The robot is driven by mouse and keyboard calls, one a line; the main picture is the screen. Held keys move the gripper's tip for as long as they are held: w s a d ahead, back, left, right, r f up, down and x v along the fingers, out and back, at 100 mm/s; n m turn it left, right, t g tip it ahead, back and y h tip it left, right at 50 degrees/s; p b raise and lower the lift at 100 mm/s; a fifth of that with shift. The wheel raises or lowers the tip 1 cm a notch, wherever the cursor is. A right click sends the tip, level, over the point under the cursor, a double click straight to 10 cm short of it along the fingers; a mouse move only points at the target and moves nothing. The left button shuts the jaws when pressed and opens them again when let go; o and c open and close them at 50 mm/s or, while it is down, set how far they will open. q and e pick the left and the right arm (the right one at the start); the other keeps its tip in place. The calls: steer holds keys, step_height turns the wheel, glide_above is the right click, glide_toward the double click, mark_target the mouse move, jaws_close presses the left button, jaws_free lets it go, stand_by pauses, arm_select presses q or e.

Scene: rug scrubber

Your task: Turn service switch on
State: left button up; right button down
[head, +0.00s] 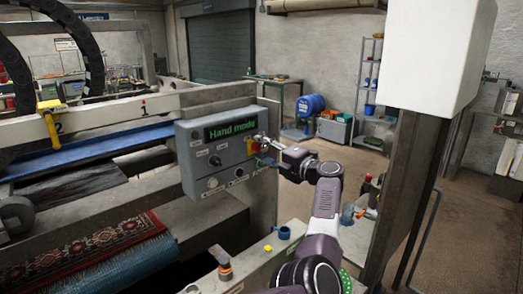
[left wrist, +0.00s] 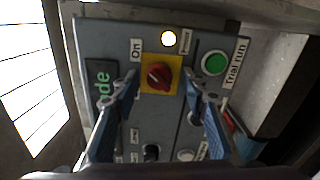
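The service switch is a red rotary knob (left wrist: 158,77) on a yellow plate, with an "On" label beside it in the left wrist view. In the head view its yellow plate (head: 254,145) is on the right end of the grey control panel (head: 205,162), partly hidden by my gripper. My left gripper (left wrist: 163,88) is open, its blue-padded fingers apart on either side of the knob; I cannot tell whether they touch it. In the head view the left gripper (head: 263,151) is right at the panel face. The knob's exact setting is hard to tell. My right gripper is not in view.
The panel display (head: 230,130) reads "Hand mode". A lit lamp (left wrist: 168,38) and a green "Trial run" button (left wrist: 214,62) are close to the switch. Small knobs lie lower on the panel. A patterned rug (head: 85,252) is at lower left; open floor lies to the right.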

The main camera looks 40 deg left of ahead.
arm_select(q)
steer(key=s+d, duration=0.1)
steer(key=d, duration=1.1)
steer(key=shift+f, duration=0.1)
stand_by(0.4)
